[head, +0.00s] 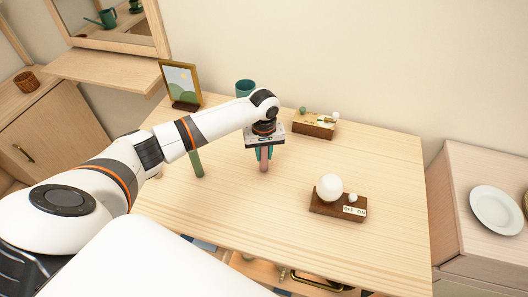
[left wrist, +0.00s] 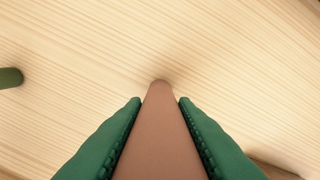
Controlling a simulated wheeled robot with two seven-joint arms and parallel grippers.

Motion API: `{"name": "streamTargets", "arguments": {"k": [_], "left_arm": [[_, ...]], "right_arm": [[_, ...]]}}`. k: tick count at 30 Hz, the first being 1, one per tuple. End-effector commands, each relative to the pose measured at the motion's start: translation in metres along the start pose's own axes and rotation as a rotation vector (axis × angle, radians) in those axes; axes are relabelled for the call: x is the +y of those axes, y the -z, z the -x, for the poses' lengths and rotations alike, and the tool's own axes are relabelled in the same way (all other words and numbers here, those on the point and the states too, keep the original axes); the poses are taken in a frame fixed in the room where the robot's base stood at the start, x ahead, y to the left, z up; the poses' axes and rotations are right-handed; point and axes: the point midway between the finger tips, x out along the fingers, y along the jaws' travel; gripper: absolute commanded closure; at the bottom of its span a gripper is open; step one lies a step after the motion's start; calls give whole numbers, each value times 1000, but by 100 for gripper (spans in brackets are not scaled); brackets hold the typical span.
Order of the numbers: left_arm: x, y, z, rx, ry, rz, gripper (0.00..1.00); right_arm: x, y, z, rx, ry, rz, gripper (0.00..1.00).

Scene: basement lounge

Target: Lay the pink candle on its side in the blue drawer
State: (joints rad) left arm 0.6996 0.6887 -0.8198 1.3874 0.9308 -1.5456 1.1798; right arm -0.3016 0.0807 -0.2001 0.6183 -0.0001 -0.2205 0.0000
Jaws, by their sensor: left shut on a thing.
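My left gripper (head: 264,153) is over the middle of the table, pointing down, with its green fingers shut on the pink candle (head: 264,165). The candle is roughly upright; I cannot tell whether its lower end touches the table. In the left wrist view the candle (left wrist: 160,130) lies between the two fingers (left wrist: 160,108). A drawer with a brass handle (head: 318,282) shows below the table's front edge, mostly cut off. Small blue patches (head: 203,244) show at the front edge left of it; I cannot tell if they belong to the blue drawer. My right gripper is not in view.
A green candle (head: 197,163) stands left of the gripper. The wooden table (head: 385,175) also holds a picture frame (head: 180,84), a teal cup (head: 245,88), a small wooden box (head: 314,125) and a globe lamp on a dark base (head: 338,203). The table's right side is clear.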

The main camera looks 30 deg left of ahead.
Motion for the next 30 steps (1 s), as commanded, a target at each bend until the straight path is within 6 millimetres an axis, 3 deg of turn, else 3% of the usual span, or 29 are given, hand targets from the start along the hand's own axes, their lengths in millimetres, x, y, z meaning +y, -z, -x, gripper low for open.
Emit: {"name": "streamTargets", "arguments": {"k": [12, 13, 17, 26, 30], "left_arm": [[0, 0, -7, 0, 0, -1, 98], [0, 0, -7, -1, 0, -1, 72], [0, 0, -7, -1, 0, -1, 53], [0, 0, -5, -2, 0, -1, 53], [0, -1, 9, -3, 3, -1, 53]], "right_arm": [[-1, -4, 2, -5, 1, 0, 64], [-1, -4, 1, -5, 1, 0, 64], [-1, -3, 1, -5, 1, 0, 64], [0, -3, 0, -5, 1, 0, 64], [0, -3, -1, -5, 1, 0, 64]]}}
